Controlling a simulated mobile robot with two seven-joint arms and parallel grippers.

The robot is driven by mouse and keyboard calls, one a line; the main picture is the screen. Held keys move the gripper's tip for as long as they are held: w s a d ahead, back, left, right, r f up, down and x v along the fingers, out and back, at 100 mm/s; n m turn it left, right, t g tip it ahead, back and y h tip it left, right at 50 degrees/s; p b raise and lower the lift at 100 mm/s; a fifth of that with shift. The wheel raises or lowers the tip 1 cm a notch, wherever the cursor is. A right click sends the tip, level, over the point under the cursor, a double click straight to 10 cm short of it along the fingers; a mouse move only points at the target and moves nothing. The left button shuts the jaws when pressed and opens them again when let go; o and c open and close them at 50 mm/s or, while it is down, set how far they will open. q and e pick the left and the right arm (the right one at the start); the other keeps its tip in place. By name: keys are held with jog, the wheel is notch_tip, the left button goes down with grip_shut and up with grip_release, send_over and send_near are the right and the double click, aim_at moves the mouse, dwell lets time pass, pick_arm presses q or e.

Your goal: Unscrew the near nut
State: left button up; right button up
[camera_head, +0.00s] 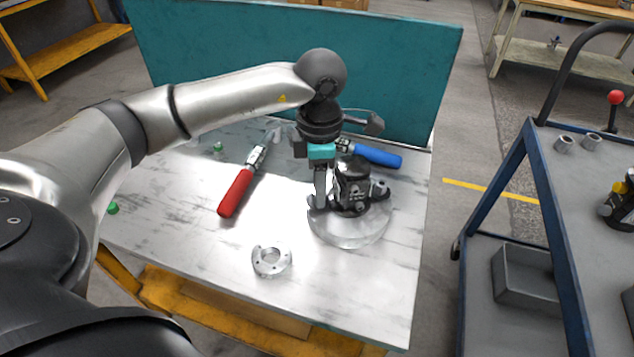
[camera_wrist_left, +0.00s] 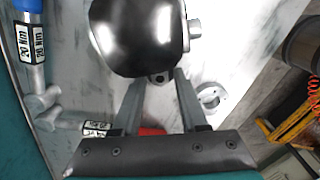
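The black hydraulic motor (camera_head: 352,184) stands on a round, shiny silver plate (camera_head: 350,238) on the table. In the left wrist view the motor's dark, glossy body (camera_wrist_left: 140,38) fills the top. A small flange ear with a nut (camera_wrist_left: 158,78) shows at its lower edge. My left gripper (camera_head: 319,203) points down at the motor's left side. In the wrist view its fingers (camera_wrist_left: 158,84) are apart, one on each side of the ear, with small gaps visible. I cannot tell whether they touch the nut. My right gripper is not in view.
A red-handled torque wrench (camera_head: 236,192) lies left of the motor, and a blue-handled one (camera_head: 378,155) behind it. A notched silver ring (camera_head: 271,261) lies in front. A teal panel (camera_head: 210,60) closes the table's back. A blue-framed cart (camera_head: 590,180) stands right.

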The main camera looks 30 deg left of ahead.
pick_arm(q)
jog(key=shift+a+f, duration=0.1)
jog(key=shift+f, duration=0.1)
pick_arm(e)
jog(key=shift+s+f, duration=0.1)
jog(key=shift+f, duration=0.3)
